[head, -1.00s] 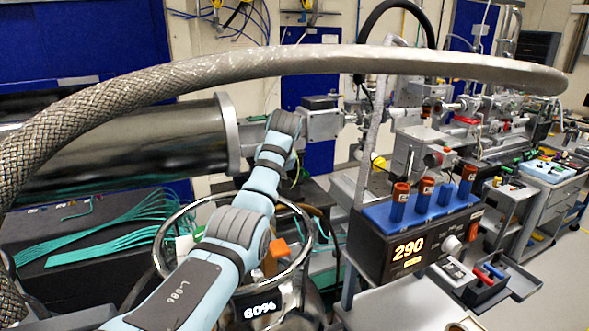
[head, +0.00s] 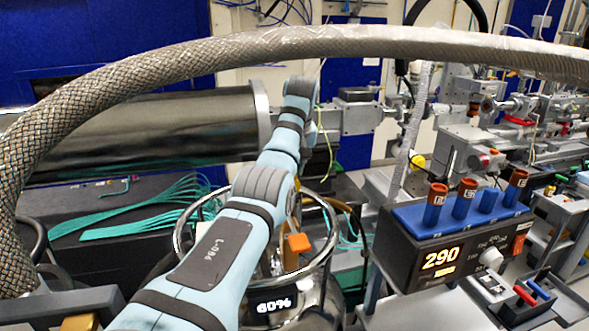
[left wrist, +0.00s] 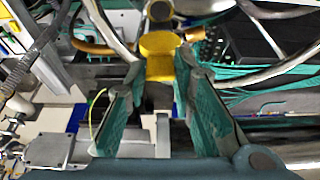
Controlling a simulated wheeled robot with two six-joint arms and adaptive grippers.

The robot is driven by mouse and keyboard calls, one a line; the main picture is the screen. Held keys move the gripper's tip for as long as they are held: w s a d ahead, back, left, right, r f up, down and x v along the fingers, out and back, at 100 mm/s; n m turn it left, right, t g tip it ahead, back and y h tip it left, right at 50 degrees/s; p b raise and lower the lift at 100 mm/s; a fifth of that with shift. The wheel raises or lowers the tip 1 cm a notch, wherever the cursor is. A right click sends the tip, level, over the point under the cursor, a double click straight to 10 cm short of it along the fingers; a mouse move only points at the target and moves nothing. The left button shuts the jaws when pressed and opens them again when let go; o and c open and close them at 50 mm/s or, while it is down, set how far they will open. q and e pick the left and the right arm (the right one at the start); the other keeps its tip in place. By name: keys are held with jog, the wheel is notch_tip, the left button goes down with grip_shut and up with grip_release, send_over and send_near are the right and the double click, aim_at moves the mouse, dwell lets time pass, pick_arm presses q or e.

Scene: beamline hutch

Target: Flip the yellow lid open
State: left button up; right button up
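The yellow lid (left wrist: 161,52) shows in the left wrist view as a rounded yellow top with a squarer yellow part below it. My left gripper (left wrist: 163,68) is open, its two teal-padded fingers apart on either side of the lid's lower part. I cannot tell whether either finger touches it. In the head view my left arm reaches over the round metal rim of a vessel (head: 328,250). The arm hides its gripper there, and I cannot make out the yellow lid. My right gripper is in neither view.
A thick braided hose (head: 240,50) arches across the head view. An orange block (head: 298,243) sits inside the vessel's rim, above a 60% display (head: 272,304).

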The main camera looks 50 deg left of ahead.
pick_arm(q)
jog(key=o, duration=0.4)
jog(key=shift+c, duration=0.2)
jog(key=v, duration=1.2)
jog(key=shift+a, duration=0.15)
